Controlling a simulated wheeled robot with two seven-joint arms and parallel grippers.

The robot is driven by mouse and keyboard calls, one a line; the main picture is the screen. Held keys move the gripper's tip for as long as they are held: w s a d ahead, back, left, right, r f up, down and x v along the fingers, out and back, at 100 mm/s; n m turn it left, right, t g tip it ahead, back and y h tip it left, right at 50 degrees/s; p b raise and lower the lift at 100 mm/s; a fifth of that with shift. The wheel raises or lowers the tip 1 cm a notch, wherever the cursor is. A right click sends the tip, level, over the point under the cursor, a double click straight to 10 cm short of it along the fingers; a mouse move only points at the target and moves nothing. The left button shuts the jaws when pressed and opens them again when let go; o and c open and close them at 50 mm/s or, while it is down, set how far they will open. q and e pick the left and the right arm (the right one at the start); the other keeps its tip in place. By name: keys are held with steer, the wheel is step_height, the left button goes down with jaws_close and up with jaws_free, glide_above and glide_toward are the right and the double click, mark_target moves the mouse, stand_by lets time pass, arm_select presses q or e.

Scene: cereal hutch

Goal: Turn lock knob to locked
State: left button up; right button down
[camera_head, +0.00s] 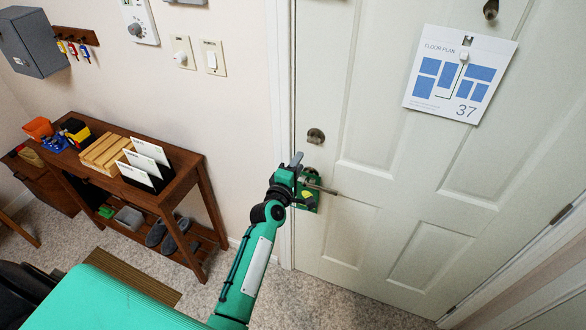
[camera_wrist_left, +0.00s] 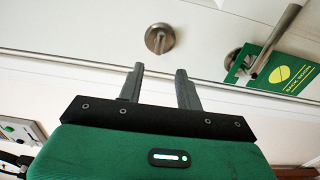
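The lock knob (camera_head: 316,136) is a small round metal knob on a round plate, near the left edge of the white door (camera_head: 360,120). In the left wrist view the knob (camera_wrist_left: 160,38) lies just beyond my left gripper's fingertips, roughly centred between them. My left gripper (camera_wrist_left: 160,70) is open, with nothing between its fingers, and appears apart from the knob. In the head view my left gripper (camera_head: 298,158) is at the door edge, below and left of the knob. My right gripper is not in view.
Below the knob is a lever handle (camera_head: 322,188) with a green hanger tag (camera_head: 312,202), close to my left wrist. A floor plan sign (camera_head: 460,75) hangs on the door. A wooden console table (camera_head: 190,178) with envelopes stands left. Wall switches (camera_head: 213,58) are above it.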

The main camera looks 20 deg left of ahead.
arm_select(q)
steer(key=s, duration=0.3)
steer(key=shift+s+p, duration=0.2)
steer(key=shift+p, duration=0.1)
